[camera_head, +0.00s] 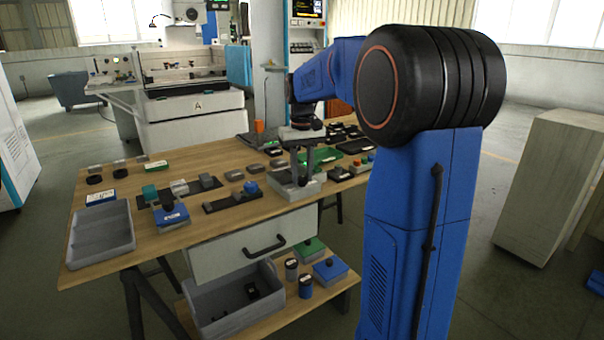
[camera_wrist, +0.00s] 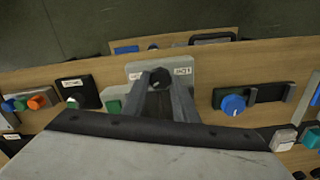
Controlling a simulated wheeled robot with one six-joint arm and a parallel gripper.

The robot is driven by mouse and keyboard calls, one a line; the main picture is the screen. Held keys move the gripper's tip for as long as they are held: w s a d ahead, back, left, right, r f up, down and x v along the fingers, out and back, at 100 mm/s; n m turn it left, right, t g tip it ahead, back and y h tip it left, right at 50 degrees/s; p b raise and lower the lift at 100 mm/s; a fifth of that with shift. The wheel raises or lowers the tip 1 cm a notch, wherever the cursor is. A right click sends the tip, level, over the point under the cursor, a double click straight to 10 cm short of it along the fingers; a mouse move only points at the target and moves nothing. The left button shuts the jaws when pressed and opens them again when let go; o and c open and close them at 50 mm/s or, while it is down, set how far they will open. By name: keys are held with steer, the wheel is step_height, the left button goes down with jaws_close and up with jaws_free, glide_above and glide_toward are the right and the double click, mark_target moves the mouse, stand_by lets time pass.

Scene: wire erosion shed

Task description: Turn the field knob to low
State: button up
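A dark round knob (camera_wrist: 159,77) sits on a light grey box (camera_wrist: 131,69) in the wrist view. White labels flank the knob; their small print is not legible. My gripper (camera_wrist: 160,81) has its two grey fingers apart, one on each side of the knob in this view. Contact between the fingers and the knob cannot be told. In the head view my gripper (camera_head: 303,178) points down over the grey box (camera_head: 283,192) at the table's front edge. The knob is not clear there, and its pointer direction cannot be read.
The wooden table (camera_head: 228,158) holds several small dark devices. In the wrist view a blue knob (camera_wrist: 233,104) is to the right and a black box (camera_wrist: 77,92) to the left. A grey tray (camera_head: 101,232) stands at the table's left end. A drawer (camera_head: 222,259) is below the tabletop.

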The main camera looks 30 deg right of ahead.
mark_target(302, 177)
steer(key=shift+n, duration=0.3)
steer(key=n, duration=0.4)
steer(key=shift+n, duration=2.1)
steer(key=o, duration=1.1)
steer(key=shift+c, duration=0.2)
steer(key=shift+r, duration=0.15)
step_height(302, 177, up, 17)
